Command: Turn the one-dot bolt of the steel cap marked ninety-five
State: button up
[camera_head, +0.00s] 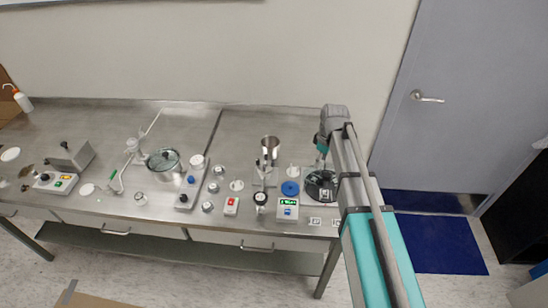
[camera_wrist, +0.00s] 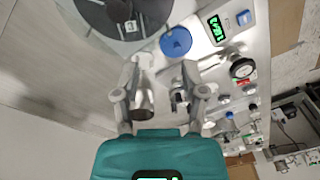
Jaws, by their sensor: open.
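My gripper (camera_head: 320,163) hangs above the right part of the steel bench, close to a dark round device (camera_head: 320,186). In the wrist view my gripper (camera_wrist: 160,72) is open, its two fingers spread. A steel cylinder (camera_wrist: 143,100) and a small black-and-steel fitting show between the fingers; I cannot tell their distance, and nothing is visibly gripped. The steel cylinder also shows in the head view (camera_head: 270,145), on top of a small steel assembly. I cannot make out a cap marked ninety-five or a one-dot bolt in either view.
A blue disc (camera_head: 290,188) and a box with a green display (camera_head: 288,206) stand near the dark device. A dial gauge (camera_head: 260,198) and a red-switch box (camera_head: 231,206) are to the left. Glassware and a pot (camera_head: 163,162) stand further left. The bench back is mostly clear.

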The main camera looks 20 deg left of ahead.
aim_at(273, 161)
jog(key=w+a+r+n+p, duration=0.1)
jog(key=a+r+n+p, duration=0.1)
jog(key=a, duration=0.7)
jog(key=a+r+n+h+p, duration=0.1)
jog(key=a+r+n+p, duration=0.1)
jog(key=a, duration=0.7)
jog(key=shift+w+r+n, duration=0.4)
jog(key=shift+r+n, duration=0.1)
jog(key=shift+n, duration=0.5)
jog(key=shift+a+f, duration=0.1)
notch_tip(273, 161, down, 14)
jog(key=b, duration=1.3)
jog(key=shift+r+b, duration=0.2)
jog(key=shift+b, duration=0.1)
grip_shut()
